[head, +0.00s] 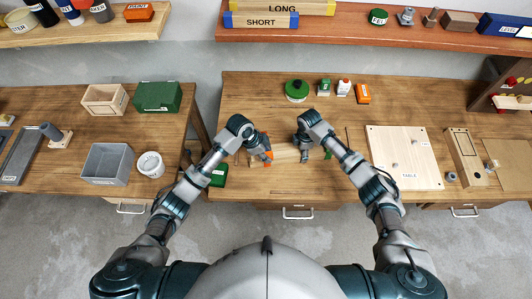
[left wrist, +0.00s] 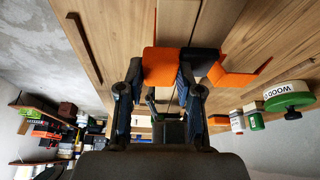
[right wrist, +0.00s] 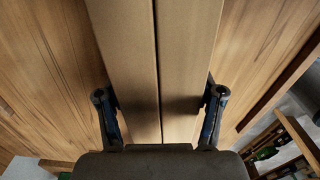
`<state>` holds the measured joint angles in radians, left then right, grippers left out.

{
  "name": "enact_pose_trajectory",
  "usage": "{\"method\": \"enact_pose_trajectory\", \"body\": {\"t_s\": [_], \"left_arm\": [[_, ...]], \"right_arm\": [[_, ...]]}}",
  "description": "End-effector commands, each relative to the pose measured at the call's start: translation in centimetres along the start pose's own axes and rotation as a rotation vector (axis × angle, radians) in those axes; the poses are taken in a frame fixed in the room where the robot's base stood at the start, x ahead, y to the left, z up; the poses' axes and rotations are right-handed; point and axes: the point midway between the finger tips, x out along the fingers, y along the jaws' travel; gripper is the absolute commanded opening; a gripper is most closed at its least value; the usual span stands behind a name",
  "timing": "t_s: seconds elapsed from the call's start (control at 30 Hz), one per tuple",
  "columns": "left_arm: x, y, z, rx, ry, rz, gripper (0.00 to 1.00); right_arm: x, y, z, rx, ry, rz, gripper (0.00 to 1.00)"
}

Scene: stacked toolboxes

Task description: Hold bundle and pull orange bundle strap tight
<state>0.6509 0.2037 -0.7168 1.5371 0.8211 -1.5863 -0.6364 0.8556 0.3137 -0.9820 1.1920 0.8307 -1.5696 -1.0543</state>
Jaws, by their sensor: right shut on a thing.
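The bundle (head: 285,155) of light wooden boards lies on the middle workbench between my two grippers. In the right wrist view two long boards of the bundle (right wrist: 130,60) run side by side between the fingers of my right gripper (right wrist: 160,98), which is shut on them. The orange strap (head: 268,155) is by my left gripper (head: 262,152) at the bundle's left part. In the left wrist view the orange strap (left wrist: 161,66) spans between the spread fingers of my left gripper (left wrist: 160,78), beside a black buckle (left wrist: 203,61) and an orange loose end (left wrist: 235,77). I see no firm grip there.
A green-topped wood container (head: 296,91), small bottles (head: 343,88) and an orange box (head: 362,94) stand at the back of the bench. A pale board (head: 402,157) lies to the right. A green item (head: 219,175) is near the left edge.

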Motion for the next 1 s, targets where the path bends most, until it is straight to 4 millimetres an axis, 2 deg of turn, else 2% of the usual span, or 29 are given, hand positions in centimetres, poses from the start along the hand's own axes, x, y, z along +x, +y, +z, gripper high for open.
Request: {"method": "enact_pose_trajectory", "body": {"t_s": [0.17, 0.4, 0.5, 0.77, 0.8, 0.9, 1.0], "left_arm": [[0.1, 0.3, 0.0, 0.0, 0.0, 0.001, 0.0], [0.1, 4.3, 0.0, 0.004, 0.0, 0.001, 0.0], [0.0, 5.2, 0.0, 0.003, -0.001, 0.002, 0.0], [0.0, 5.3, -0.1, 0.004, 0.0, 0.004, 0.0], [0.0, 5.3, -0.1, 0.005, 0.0, 0.004, 0.39], [0.0, 5.3, -0.1, 0.004, 0.0, 0.004, 0.6], [0.1, 5.2, 0.0, 0.003, 0.0, 0.003, 0.6]], "right_arm": [[0.5, -0.4, 0.0, 0.0, -0.001, -0.011, 0.04], [0.5, -0.4, 0.0, 0.001, -0.001, -0.01, 0.04], [0.5, -0.3, 0.0, 0.001, -0.001, -0.01, 0.04], [0.5, -0.2, 0.1, 0.003, -0.002, -0.007, 0.04], [0.5, -0.2, 0.1, 0.003, -0.002, -0.007, 0.04], [0.4, -0.2, 0.1, 0.004, -0.002, -0.006, 0.04], [0.4, -0.2, 0.1, 0.004, -0.003, -0.006, 0.04]]}}
